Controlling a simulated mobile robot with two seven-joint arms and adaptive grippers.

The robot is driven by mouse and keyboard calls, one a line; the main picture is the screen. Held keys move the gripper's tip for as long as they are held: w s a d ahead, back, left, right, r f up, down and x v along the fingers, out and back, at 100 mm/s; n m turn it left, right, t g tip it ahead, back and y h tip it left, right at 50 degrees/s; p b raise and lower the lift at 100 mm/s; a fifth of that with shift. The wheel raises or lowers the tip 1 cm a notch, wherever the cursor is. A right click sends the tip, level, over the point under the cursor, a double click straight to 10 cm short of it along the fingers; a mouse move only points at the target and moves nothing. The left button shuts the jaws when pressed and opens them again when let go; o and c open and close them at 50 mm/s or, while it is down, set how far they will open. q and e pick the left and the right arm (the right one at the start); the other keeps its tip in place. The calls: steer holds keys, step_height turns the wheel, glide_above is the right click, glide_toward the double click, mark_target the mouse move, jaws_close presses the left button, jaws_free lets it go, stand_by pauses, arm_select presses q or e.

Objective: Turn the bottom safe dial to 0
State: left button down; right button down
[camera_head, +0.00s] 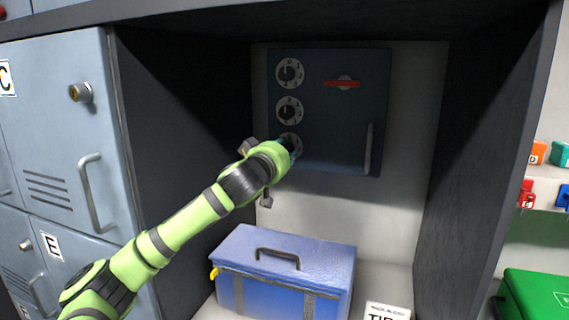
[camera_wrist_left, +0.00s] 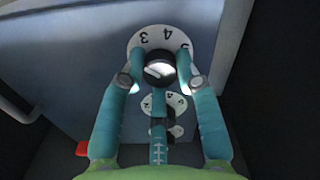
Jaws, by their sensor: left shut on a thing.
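The dark blue safe (camera_head: 330,120) is set in the cabinet recess, with three white dials down its left side. The bottom safe dial (camera_head: 291,136) is mostly hidden by my left gripper (camera_head: 290,150) in the head view. In the left wrist view its white face (camera_wrist_left: 150,35) shows the numbers 3, 4 and part of a 5, upside down. The teal fingers of my left gripper (camera_wrist_left: 160,75) are shut on its dark knob (camera_wrist_left: 157,70), one on each side. The 0 is not visible. The middle dial (camera_head: 289,111) and top dial (camera_head: 289,73) are clear of the gripper.
A blue box (camera_head: 285,262) stands below my arm. Recess walls stand on both sides, with lockers (camera_head: 60,150) at left. Free space lies right of the gripper.

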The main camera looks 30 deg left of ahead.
arm_select(q)
steer(key=n+p, duration=0.2)
steer(key=n, duration=0.6)
steer(key=n+p, duration=0.2)
steer(key=n, duration=0.7)
steer(key=n+p, duration=0.2)
steer(key=n, duration=0.6)
steer(key=shift+f+n, duration=0.3)
steer(key=shift+n, duration=0.1)
steer(key=shift+f, duration=0.15)
steer(key=c, duration=0.9)
jaws_free()
steer(key=shift+a, duration=0.1)
